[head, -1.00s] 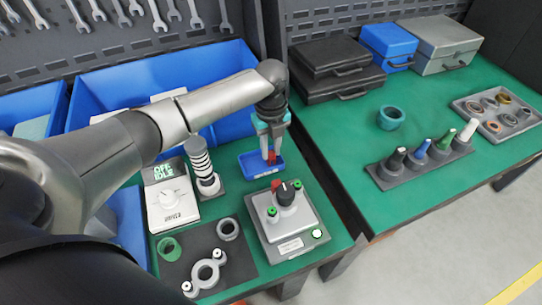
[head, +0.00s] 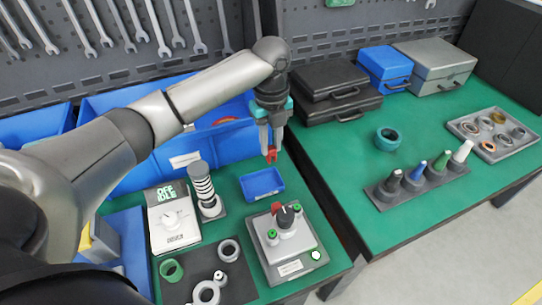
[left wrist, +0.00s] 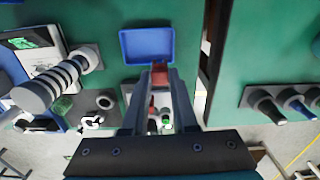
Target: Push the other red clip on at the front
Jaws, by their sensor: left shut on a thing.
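My left gripper (head: 271,150) is shut on a small red clip (head: 271,157) and holds it above the small blue tray (head: 262,184). The red clip also shows between the fingertips in the left wrist view (left wrist: 160,74). The blue tray looks empty in the left wrist view (left wrist: 147,45). The test unit (head: 287,242) is a grey box in front of the tray. It carries a fixture with a black knob (head: 285,216), green caps at its sides and another red clip (head: 277,208) at the back left. My right gripper is not in view.
A white dial box (head: 172,220) and a striped column (head: 203,188) stand left of the tray. A dark mat (head: 235,280) with rings lies at the front. Blue bins (head: 130,160) stand behind. Right of a gap, another green table (head: 345,160) holds cases and nozzles.

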